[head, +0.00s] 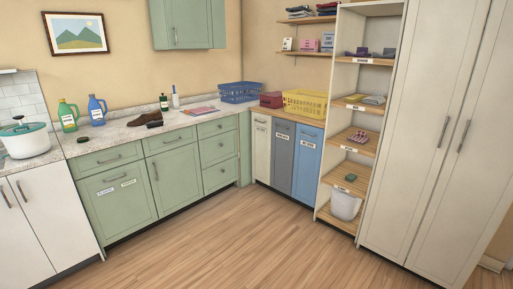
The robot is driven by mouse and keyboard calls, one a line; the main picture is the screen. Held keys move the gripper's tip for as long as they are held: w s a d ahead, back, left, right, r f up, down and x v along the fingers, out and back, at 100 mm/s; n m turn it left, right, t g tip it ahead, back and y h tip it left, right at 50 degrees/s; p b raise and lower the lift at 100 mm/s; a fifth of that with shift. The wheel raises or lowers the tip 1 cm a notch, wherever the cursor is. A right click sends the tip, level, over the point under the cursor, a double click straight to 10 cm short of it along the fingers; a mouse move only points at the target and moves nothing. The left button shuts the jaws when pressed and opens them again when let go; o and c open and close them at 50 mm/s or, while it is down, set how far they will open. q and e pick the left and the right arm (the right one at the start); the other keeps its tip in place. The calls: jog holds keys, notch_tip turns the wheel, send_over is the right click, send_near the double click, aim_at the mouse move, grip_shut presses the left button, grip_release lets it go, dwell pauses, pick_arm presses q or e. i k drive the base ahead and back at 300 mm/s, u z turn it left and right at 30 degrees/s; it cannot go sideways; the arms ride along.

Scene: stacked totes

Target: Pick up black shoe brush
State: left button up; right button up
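A small black item that looks like the shoe brush (155,124) lies on the light stone counter (120,133), at the front right of a brown shoe (143,118). It is small in the head view, so its bristles cannot be made out. It appears to be touching or very close to the shoe. Another small dark item (83,139) lies on the counter further left; I cannot tell what it is. Neither of my grippers is in view.
Green (68,116) and blue (97,110) jugs stand behind on the counter. A white pot (24,140) stands left. The wooden floor (235,235) is clear.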

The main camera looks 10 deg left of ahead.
aim_at(152, 124)
jog(key=u, duration=0.3)
jog(key=i, duration=1.75)
jog(key=u, duration=0.75)
jog(key=i, duration=0.4)
jog(key=u, duration=0.5)
jog(key=i, duration=1.95)
jog(key=z, duration=0.6)
